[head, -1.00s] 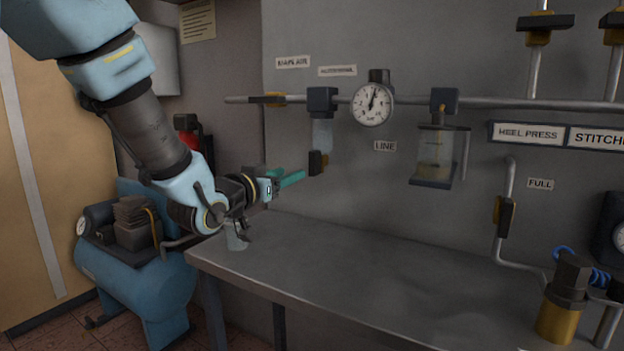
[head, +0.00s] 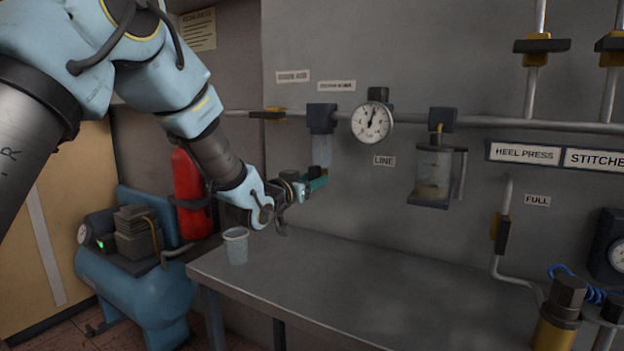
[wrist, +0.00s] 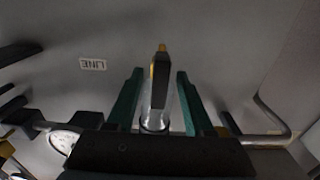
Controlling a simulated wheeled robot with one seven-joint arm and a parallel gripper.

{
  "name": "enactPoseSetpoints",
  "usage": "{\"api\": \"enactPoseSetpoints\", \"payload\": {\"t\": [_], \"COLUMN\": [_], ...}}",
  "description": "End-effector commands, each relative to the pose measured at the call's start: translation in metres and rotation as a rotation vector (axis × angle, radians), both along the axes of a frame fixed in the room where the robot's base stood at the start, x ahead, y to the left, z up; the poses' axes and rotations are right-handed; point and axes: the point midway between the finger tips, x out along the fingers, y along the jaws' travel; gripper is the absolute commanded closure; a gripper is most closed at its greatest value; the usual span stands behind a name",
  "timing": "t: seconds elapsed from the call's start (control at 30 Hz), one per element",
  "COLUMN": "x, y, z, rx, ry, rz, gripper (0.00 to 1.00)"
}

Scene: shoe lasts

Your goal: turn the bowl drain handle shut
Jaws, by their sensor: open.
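The clear filter bowl (head: 321,150) hangs under a dark block on the wall pipe, left of the round gauge. My gripper (head: 318,178) is just below the bowl, and its green fingers hide the drain handle in the head view. In the wrist view, the drain handle (wrist: 160,75), dark with a yellow end, stands between the two green fingers of my gripper (wrist: 158,90). The fingers are open, with a visible gap on each side of the handle. Whether either finger touches it lower down I cannot tell.
A gauge (head: 371,122) and a second bowl (head: 432,172) hang to the right on the pipe. A cup (head: 236,245) stands on the metal bench (head: 360,290) below my gripper. A red extinguisher (head: 190,190) and blue compressor (head: 140,295) are at left. The bench middle is clear.

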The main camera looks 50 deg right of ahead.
Motion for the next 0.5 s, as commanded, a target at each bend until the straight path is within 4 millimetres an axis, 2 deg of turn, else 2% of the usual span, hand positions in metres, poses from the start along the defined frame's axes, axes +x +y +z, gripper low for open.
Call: {"api": "enactPoseSetpoints", "payload": {"t": [0.13,0.5], "x": [0.0000,-0.0001], "y": [0.0002,0.0004], "z": [-0.0001,0.0000], "rx": [0.000,0.000], "ry": [0.000,0.000], "rz": [0.000,0.000], "gripper": [0.50,0.91]}}
